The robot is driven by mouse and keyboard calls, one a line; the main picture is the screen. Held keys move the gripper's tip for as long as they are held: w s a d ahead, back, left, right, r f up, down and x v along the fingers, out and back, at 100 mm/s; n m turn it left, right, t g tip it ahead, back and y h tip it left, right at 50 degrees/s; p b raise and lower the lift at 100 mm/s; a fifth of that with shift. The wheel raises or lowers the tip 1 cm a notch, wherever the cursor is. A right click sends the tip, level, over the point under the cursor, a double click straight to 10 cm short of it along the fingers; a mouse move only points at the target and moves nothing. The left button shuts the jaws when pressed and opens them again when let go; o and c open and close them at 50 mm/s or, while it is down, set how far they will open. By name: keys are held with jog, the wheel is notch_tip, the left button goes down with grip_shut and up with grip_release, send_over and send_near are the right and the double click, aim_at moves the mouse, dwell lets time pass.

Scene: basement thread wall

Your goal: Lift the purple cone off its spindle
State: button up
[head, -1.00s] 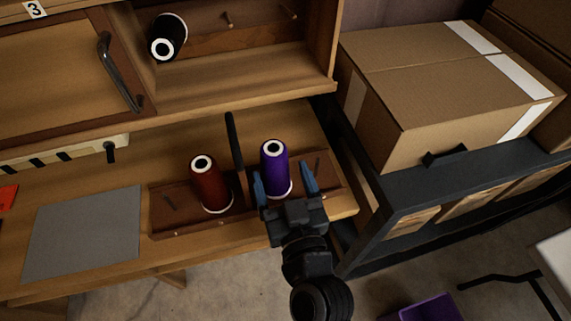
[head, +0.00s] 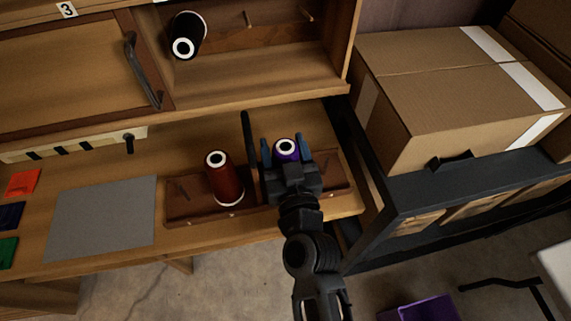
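The purple cone (head: 287,153) stands upright in the wooden spindle tray (head: 199,219) on the bench. Only its top, with a white ring and dark hole, shows; my gripper hides the rest. My gripper (head: 286,147) is over the cone, with one blue finger on its left side and one on its right. The fingers look apart, with slim gaps beside the cone; whether they touch it lower down is hidden.
A dark red cone (head: 224,180) stands in the same tray, left of a black upright bar (head: 249,160). A black cone (head: 188,36) is on the shelf above. A grey mat (head: 103,218) lies left. A cardboard box (head: 455,90) stands on a dark rack at right.

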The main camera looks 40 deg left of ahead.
jog(key=c, duration=0.8)
jog(key=shift+o, duration=0.2)
jog(key=shift+r, duration=0.15)
notch_tip(320, 180, up, 8)
jog(key=p, duration=0.6)
jog(key=shift+r, duration=0.1)
jog(key=shift+r+b, duration=0.3)
jog(key=shift+r, duration=0.25)
notch_tip(320, 180, up, 8)
jog(key=shift+r, duration=0.25)
